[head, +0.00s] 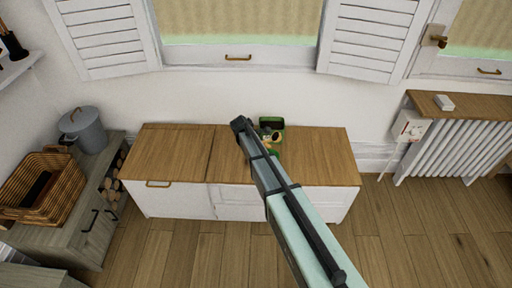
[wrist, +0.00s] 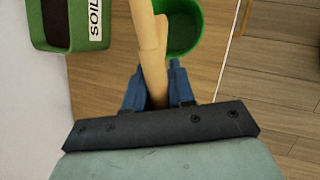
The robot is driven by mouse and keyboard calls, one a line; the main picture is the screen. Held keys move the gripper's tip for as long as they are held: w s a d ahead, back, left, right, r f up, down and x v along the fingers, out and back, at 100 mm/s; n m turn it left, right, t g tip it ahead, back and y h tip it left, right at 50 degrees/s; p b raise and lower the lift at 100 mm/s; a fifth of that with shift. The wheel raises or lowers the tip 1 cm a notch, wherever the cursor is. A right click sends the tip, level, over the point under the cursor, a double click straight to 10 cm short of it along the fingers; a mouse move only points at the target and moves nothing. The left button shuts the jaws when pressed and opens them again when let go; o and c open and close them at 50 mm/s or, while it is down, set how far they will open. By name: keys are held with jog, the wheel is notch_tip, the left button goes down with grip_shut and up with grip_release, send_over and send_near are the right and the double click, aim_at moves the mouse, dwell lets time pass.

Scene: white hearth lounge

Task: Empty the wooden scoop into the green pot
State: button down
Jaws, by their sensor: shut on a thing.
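My gripper (wrist: 158,88) is shut on the wooden scoop (wrist: 150,42), with a blue finger on each side of its pale handle. The scoop runs up and out of the top of the wrist view, so its far end and any contents are hidden there. The green pot (wrist: 190,42) is just right of and partly behind the scoop, which overlaps its left side in the picture. In the head view, my arm covers much of the gripper (head: 262,138), and a bit of green pot (head: 274,152) shows beside it.
A green box marked SOIL (wrist: 98,28), with dark soil inside, stands left of the scoop in the wrist view and at the back of the wooden cabinet top (head: 320,155) in the head view. The cabinet top is clear on both sides. The wall is close behind.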

jog(key=h, duration=0.2)
jog(key=d+f+t+h, duration=0.1)
jog(key=h, duration=0.1)
jog(key=d+h, duration=0.1)
jog(key=shift+w+d+f+n+t+h, duration=0.15)
jog(key=shift+w+f+n+t+h, duration=0.15)
jog(key=shift+w+t+h, duration=0.1)
jog(key=shift+w+d+f+t+h, duration=0.1)
jog(key=shift+d+f+t+h, duration=0.15)
jog(key=shift+d+h, duration=0.45)
jog(key=shift+w+d+f+t+h, duration=0.1)
jog(key=shift+d+t+h, duration=0.25)
jog(key=shift+h, duration=0.55)
dwell(0.7)
